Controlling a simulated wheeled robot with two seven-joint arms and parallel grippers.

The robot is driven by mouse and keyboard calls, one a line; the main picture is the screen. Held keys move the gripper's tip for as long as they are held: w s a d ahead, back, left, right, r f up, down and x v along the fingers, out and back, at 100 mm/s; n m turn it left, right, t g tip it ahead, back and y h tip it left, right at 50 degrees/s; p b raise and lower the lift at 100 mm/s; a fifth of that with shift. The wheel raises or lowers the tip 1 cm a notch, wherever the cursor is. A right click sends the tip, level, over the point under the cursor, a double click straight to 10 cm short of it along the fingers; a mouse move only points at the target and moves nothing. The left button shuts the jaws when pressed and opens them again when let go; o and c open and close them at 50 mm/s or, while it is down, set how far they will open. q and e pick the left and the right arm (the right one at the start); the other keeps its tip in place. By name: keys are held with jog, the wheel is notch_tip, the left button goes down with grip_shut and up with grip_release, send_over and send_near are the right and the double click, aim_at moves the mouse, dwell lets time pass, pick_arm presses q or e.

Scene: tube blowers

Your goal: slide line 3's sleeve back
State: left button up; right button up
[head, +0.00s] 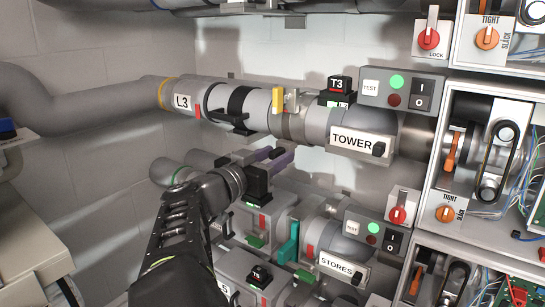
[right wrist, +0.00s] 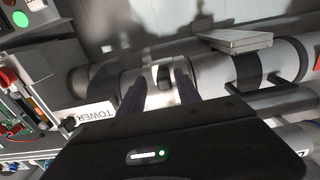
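Line 3's pipe, with its L3 label (head: 182,102), runs across the upper middle of the head view. Its wide grey sleeve carries a black band (head: 240,102) with a black handle (head: 237,128). The band also shows right of my fingers in the right wrist view (right wrist: 262,68). A yellow tab (head: 278,100) stands right of the band. My right gripper (head: 270,157) is just below the pipe, its purple fingers apart. In the right wrist view the fingers (right wrist: 160,90) point at the pipe left of the band, with nothing clearly held. My left gripper is out of view.
A T3 tag (head: 340,85) and a TOWER label (head: 352,141) sit farther right on the line. A control panel (head: 402,88) and open cabinets (head: 485,165) fill the right side. Another line with a STORES label (head: 337,265) lies below.

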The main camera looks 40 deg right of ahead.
jog(key=shift+a, duration=0.1)
jog(key=shift+a, duration=0.2)
jog(key=b+v, duration=0.1)
jog(key=v, duration=0.6)
